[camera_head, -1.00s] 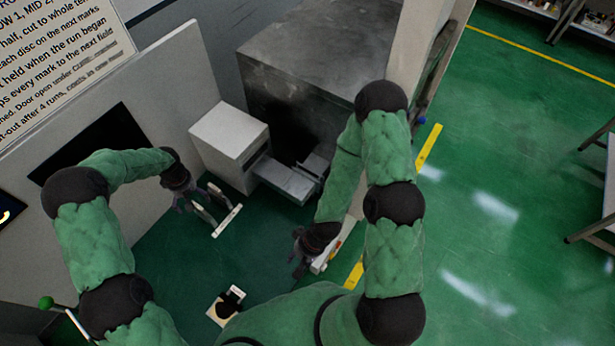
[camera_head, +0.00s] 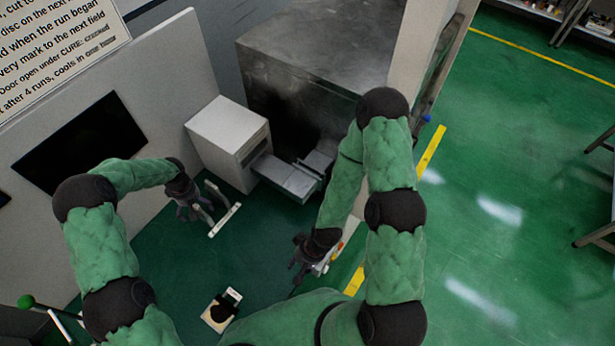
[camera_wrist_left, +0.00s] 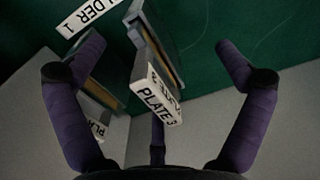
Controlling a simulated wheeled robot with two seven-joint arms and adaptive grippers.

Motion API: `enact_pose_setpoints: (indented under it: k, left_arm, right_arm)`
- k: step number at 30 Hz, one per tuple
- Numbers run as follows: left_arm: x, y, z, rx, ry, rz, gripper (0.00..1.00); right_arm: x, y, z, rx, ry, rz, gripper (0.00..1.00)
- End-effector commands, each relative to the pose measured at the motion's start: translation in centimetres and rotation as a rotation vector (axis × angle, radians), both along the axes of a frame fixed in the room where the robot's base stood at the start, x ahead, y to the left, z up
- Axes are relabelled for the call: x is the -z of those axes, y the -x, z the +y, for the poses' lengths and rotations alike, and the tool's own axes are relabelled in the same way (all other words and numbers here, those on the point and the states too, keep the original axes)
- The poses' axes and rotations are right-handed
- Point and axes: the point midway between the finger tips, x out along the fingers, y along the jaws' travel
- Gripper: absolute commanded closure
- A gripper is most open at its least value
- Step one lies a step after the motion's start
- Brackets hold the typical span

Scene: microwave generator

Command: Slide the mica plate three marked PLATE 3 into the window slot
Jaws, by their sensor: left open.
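The mica plate marked PLATE 3 (camera_wrist_left: 155,98) stands between the fingers of my left gripper in the left wrist view, nearer the left finger. My left gripper (camera_head: 208,203) is open around it, with a gap on either side. In the head view this gripper is beside a pale bar (camera_head: 225,220), and the plate's lettering cannot be made out there. My right gripper (camera_head: 306,260) hangs low near the middle, and its jaws are too small and dark to read. I cannot make out the window slot for certain.
A second plate, its label partly hidden (camera_wrist_left: 98,129), and a label ending in LDER 1 (camera_wrist_left: 86,14) are close to the left finger. A white box (camera_head: 228,135) and a grey tray (camera_head: 285,176) adjoin the dark metal cabinet (camera_head: 305,60).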

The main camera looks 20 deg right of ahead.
Motion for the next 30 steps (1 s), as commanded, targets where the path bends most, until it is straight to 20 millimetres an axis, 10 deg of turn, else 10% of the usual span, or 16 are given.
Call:
enact_pose_setpoints:
  k: [30]
  left_arm:
    - [-0.03, 0.01, 0.00, 0.000, 0.000, 0.000, 0.00]
  right_arm:
    - [0.87, -0.02, 0.00, 0.000, 0.000, 0.000, 0.60]
